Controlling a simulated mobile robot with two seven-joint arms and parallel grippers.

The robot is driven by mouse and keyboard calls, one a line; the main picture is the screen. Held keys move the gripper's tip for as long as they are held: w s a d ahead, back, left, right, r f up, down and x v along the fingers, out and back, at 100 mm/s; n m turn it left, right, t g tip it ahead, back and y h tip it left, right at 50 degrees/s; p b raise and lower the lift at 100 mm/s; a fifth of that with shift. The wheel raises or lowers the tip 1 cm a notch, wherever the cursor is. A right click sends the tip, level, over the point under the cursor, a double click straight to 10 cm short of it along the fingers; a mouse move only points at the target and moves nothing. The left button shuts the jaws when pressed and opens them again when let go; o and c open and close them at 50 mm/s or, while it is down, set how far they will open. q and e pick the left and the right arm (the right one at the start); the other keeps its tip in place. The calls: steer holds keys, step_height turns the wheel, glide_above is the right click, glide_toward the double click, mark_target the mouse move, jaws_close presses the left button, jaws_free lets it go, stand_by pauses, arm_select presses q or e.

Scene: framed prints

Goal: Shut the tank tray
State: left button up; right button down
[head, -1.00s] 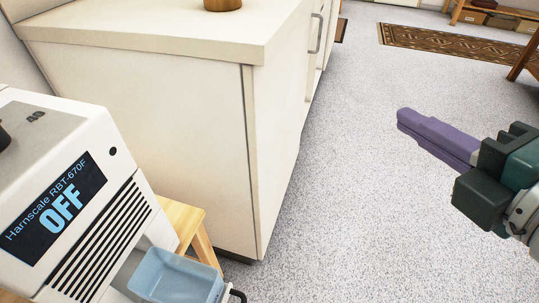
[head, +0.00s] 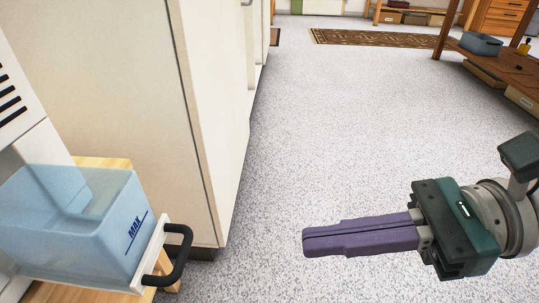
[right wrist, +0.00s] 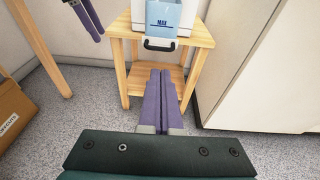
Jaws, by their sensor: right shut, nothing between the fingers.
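The translucent blue tank (head: 95,225), marked MAX, sits in a white tray (head: 85,286) that sticks out from the white machine (head: 40,150). The tray has a black handle (head: 180,250) at its front. In the right wrist view the tank (right wrist: 165,17) and handle (right wrist: 158,44) show at the top. My right gripper (head: 304,243) has its purple fingers closed and empty, pointing left, to the right of the handle and apart from it. My left gripper (right wrist: 97,35) shows partly at the upper left of the right wrist view; its opening is unclear.
The machine stands on a wooden stool (right wrist: 187,35) with a lower shelf. A cream cabinet (head: 160,110) stands behind the tray. Open speckled floor (head: 340,130) lies right of it. A wooden table (head: 480,60) is at the far right.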

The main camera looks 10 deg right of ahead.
mark_target(187, 253)
arm_select(q)
step_height(187, 253, down, 2)
steer(key=shift+f+b, duration=0.25)
steer(key=shift+b, duration=0.9)
arm_select(e)
steer(key=x, duration=1.1)
steer(key=shift+a, duration=0.25)
arm_select(q)
steer(key=shift+d, duration=0.1)
arm_select(e)
steer(key=shift+w, duration=0.1)
steer(key=r+x, duration=0.1)
steer(key=x, duration=0.3)
steer(key=r+b+x, duration=0.1)
steer(key=x, duration=0.4)
steer(key=r+b+x, duration=0.1)
steer(key=x, duration=0.3)
steer(key=shift+w+a+f, duration=0.1)
steer(key=shift+w+a, duration=0.25)
steer(key=shift+a, duration=0.1)
steer(key=shift+b+x, duration=0.35)
steer(key=shift+x, duration=0.45)
arm_select(q)
steer(key=f, duration=0.1)
steer(key=a+f, duration=0.1)
steer(key=shift+w+a+f, duration=0.2)
steer(key=shift+f, duration=0.2)
arm_select(e)
steer(key=shift+d, duration=0.1)
